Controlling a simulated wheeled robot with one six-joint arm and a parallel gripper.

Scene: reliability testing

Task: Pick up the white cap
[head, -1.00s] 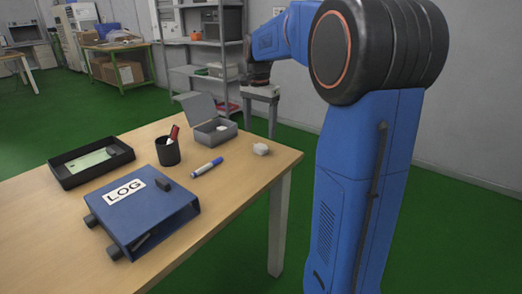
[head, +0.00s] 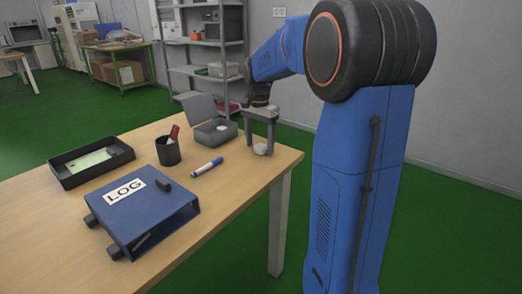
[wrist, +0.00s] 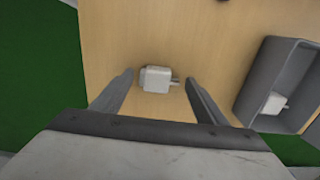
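A small white blocky piece, taken as the white cap (head: 260,149), lies on the table near its right corner. In the wrist view the white cap (wrist: 155,78) has short prongs pointing right. My gripper (head: 259,145) points down over it, fingers apart on either side. In the wrist view my gripper (wrist: 159,80) is open, with clear gaps between the white cap and both fingers. Whether the fingertips are level with it is hard to tell. A second small white piece (wrist: 274,103) lies inside the open grey box (wrist: 245,98).
The grey box (head: 199,108), lid up, stands just left of my gripper. A blue-and-white marker (head: 207,167), black cup (head: 167,153), blue LOG binder (head: 150,215) and black tray (head: 63,177) are further left. The table edge (head: 285,170) is close on the right.

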